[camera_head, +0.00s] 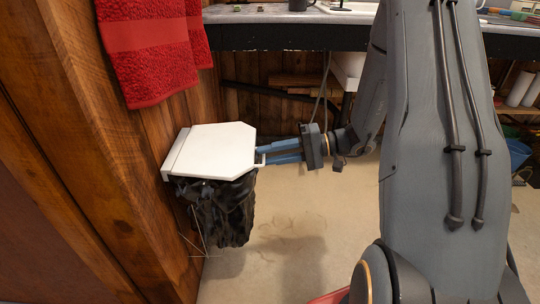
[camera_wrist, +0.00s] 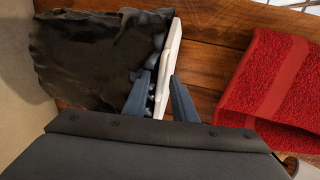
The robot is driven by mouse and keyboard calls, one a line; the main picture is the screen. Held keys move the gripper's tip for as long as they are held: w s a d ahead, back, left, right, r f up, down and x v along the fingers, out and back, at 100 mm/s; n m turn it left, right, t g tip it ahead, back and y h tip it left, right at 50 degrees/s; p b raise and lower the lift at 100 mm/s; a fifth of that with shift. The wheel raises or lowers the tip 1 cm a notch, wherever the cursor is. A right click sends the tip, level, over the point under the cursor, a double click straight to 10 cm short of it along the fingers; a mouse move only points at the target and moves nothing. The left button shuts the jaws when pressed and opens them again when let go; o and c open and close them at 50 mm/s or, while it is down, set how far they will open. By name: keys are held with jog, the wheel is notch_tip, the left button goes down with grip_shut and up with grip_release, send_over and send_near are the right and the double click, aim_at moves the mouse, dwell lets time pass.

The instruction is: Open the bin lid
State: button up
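The white bin lid (camera_head: 212,148) lies flat over a black bag (camera_head: 222,208) against the wooden wall, so the bin looks closed. My gripper (camera_head: 263,155), with blue fingers, is at the lid's right-hand edge. In the wrist view the lid (camera_wrist: 172,60) shows edge-on and reaches between the two fingers of my gripper (camera_wrist: 158,80). The left finger stands apart from the lid, with a gap. The right finger is close to it; contact there cannot be told. The black bag (camera_wrist: 90,58) also fills the wrist view's upper left.
Red towels (camera_head: 150,50) hang on the wooden wall (camera_head: 80,130) above the bin. A dark-edged worktop (camera_head: 290,37) runs along the back. The pale floor (camera_head: 300,225) below my gripper is clear. A blue container (camera_head: 519,155) stands at far right.

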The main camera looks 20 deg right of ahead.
grip_shut()
dwell(1.3)
